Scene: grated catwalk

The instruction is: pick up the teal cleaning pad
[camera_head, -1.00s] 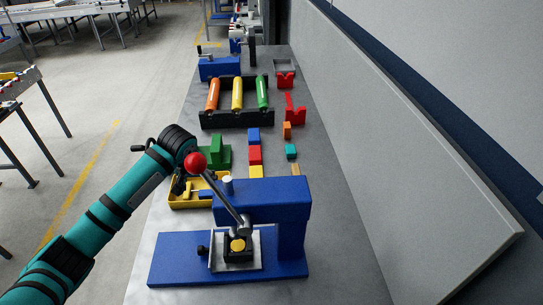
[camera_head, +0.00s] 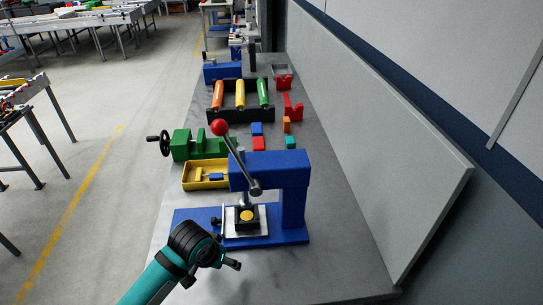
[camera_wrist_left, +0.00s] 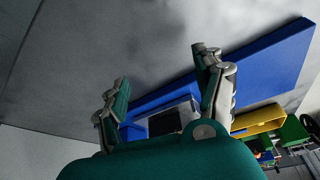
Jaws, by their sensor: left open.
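A small teal block (camera_head: 290,142) sits on the grey bench behind the blue press, at the right end of the loose blocks. It is the only teal loose item I can make out, and I cannot tell if it is the cleaning pad. My left gripper (camera_head: 212,274) is low at the near left of the bench, in front of the press base and well apart from the teal block. In the left wrist view, its two fingers (camera_wrist_left: 160,65) are spread with nothing between them. No teal pad shows there. My right gripper is not in view.
The blue lever press (camera_head: 275,170) with a red-knobbed lever stands just beyond my gripper. Behind it are a yellow tray (camera_head: 187,186), a green vise (camera_head: 181,144) and a black rack (camera_head: 213,115) of coloured cylinders. A pale panel (camera_head: 400,150) lines the right side. The near bench is clear.

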